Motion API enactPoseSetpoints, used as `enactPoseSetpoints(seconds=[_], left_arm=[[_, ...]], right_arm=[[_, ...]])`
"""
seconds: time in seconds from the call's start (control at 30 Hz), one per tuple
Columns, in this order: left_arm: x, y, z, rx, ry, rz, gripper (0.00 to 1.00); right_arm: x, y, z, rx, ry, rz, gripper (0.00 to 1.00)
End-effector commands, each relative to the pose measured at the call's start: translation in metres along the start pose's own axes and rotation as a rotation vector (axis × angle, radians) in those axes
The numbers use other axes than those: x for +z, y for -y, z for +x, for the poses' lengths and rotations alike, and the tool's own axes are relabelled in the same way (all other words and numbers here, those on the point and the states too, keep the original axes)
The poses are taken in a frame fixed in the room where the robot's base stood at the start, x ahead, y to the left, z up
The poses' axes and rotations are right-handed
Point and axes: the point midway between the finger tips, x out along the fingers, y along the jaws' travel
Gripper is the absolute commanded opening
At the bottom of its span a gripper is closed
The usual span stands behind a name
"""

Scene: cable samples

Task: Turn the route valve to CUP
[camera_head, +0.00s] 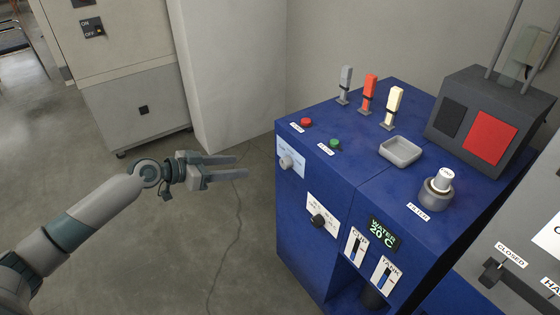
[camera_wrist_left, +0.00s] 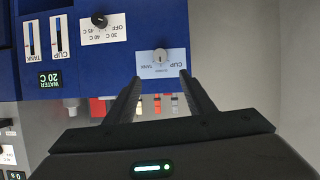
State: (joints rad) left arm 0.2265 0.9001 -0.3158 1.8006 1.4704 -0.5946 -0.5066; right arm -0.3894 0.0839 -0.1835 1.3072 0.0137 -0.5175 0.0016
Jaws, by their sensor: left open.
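The route valve is a small grey knob (camera_head: 287,161) on a pale blue plate (camera_head: 298,168), on the left part of the blue cabinet's front. In the left wrist view the knob (camera_wrist_left: 160,57) shows with upside-down labels, CUP at right and TANK at left; I cannot tell surely which label it points to. My left gripper (camera_head: 241,166) is open and empty, its fingers aimed at the knob, apart from it. In the left wrist view the left gripper's fingertips (camera_wrist_left: 161,77) frame the space just below the knob. My right gripper is not in view.
The blue cabinet (camera_head: 345,165) also carries a black temperature knob (camera_head: 318,221), a water display (camera_head: 384,234) and CUP and TANK gauges. On top are red and green buttons, three levers, a tray (camera_head: 400,151) and a filler (camera_head: 437,191). Open floor lies left of it.

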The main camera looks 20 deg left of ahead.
Motion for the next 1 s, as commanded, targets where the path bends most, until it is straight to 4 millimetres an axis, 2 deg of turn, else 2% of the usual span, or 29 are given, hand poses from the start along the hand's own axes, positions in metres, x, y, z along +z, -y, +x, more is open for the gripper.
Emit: enactPoseSetpoints(seconds=[0.27,0.47,0.67,1.0], left_arm=[[0.0,0.0,0.003,-0.001,-0.001,-0.002,0.49],[-0.001,0.001,0.016,-0.002,-0.002,-0.003,0.49],[-0.002,0.001,0.045,-0.002,-0.003,-0.004,0.49],[-0.002,0.001,0.106,-0.002,-0.002,-0.004,0.49]], right_arm=[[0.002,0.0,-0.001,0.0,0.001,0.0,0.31],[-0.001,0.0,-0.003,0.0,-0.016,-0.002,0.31],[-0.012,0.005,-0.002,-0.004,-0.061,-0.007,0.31],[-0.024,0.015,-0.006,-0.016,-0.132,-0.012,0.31]])
